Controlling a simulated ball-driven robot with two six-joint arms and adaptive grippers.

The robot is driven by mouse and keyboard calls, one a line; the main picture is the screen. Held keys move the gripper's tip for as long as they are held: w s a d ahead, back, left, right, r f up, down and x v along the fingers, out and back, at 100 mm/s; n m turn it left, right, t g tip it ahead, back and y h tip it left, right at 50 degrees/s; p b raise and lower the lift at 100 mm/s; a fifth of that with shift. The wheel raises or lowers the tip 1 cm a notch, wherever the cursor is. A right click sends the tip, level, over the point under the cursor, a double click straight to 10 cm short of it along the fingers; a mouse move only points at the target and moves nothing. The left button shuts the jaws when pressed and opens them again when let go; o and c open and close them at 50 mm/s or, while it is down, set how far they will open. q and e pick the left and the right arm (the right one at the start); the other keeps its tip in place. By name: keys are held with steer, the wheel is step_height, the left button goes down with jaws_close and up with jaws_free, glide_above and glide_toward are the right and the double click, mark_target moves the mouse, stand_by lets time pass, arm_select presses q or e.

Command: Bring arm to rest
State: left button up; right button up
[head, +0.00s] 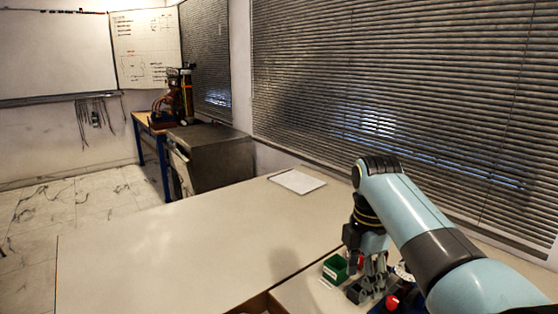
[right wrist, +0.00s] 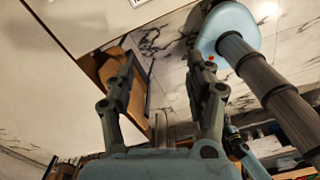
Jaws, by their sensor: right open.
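My right arm comes in from the right in the head view, bent, with its light blue links reaching over the table (head: 170,250). Its gripper (head: 368,282) points down near the front right of the table, beside a small green bin (head: 335,267). The arm partly hides the things around the gripper. In the right wrist view the two fingers of the right gripper (right wrist: 165,72) stand wide apart with nothing held between them. My left gripper is in neither view.
A red part (head: 391,303) lies near the right gripper. A brown box edge (head: 262,304) shows at the bottom. A white sheet or panel (head: 297,181) lies at the table's far side, below the window blinds (head: 400,90). The table's middle and left are clear.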

steer(key=s+d+f+g+b, duration=0.1)
steer(key=s+d+f+b, duration=0.15)
steer(key=s+f, duration=0.4)
steer(key=s+d+f+g+b, duration=0.1)
steer(key=s+f+b, duration=0.25)
steer(key=f, duration=0.65)
steer(key=s+d+f+g+b, duration=0.1)
steer(key=s+f+b, duration=0.1)
steer(key=s+f, duration=0.5)
steer(key=s+d+f+m+b, duration=0.4)
steer(key=s+f+m+b, duration=0.1)
steer(key=s+f, duration=0.8)
steer(key=s+d+f+m+t+h+b, duration=0.1)
steer(key=s+d+f+m+b, duration=0.3)
steer(key=s+f, duration=0.85)
steer(key=s+d+f+m+b, duration=0.3)
steer(key=s+f+m+b, duration=0.3)
steer(key=s+f, duration=0.7)
steer(key=w+m+t, duration=0.1)
steer(key=m, duration=0.1)
steer(key=w+m+t, duration=0.1)
steer(key=m, duration=0.1)
steer(key=w+m+t+p, duration=0.1)
steer(key=m, duration=0.1)
steer(key=shift+w+a+r, duration=0.15)
steer(key=shift+w+r, duration=0.1)
steer(key=shift+r, duration=0.15)
